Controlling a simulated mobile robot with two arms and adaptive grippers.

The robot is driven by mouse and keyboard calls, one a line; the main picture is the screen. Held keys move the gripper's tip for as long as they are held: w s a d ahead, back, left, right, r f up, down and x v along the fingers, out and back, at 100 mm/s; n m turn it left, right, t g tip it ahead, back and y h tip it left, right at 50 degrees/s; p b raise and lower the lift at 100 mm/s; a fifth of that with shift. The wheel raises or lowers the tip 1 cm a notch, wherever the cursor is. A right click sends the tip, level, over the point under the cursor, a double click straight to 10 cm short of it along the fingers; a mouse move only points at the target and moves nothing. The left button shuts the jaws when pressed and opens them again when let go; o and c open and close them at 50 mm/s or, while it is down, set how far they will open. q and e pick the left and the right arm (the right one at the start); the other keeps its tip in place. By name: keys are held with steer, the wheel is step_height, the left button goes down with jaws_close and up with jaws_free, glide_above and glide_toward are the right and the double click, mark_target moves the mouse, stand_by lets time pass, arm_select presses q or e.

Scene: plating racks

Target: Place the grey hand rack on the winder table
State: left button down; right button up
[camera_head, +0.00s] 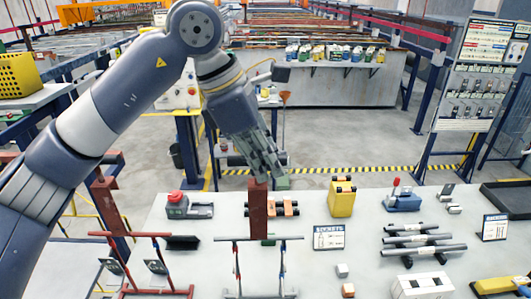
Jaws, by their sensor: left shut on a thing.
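My left gripper (272,177) reaches down from the upper left over the pale table (380,205). It is shut at the top of an upright red-brown post (258,210); the fingers partly hide the contact. A rack with a grey crossbar (282,238) and thin legs with red and blue parts is directly below the post. I cannot tell if the post is joined to this rack, or if the rack's feet touch the surface. A similar rack with a red crossbar (130,235) stands to its left. My right gripper is not in view.
A red-topped grey device (176,204), a yellow block (341,199), a small sign (329,237) and grey rollers (424,248) are on the table. A dark tray (508,199) is at the right. Beyond are open floor and a tool board (480,75).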

arm_select(q)
steer(key=shift+f, duration=0.1)
steer(key=shift+f+b, duration=0.15)
steer(key=shift+b, duration=0.15)
steer(key=c, duration=1.6)
jaws_free()
steer(key=shift+o, duration=0.2)
steer(key=shift+s, duration=0.1)
steer(key=shift+r+p, duration=0.25)
steer(key=shift+p, duration=0.05)
steer(key=shift+a+r+b, duration=0.15)
steer(key=shift+r+b, duration=0.15)
steer(key=b+v, duration=0.2)
steer(key=v, duration=0.9)
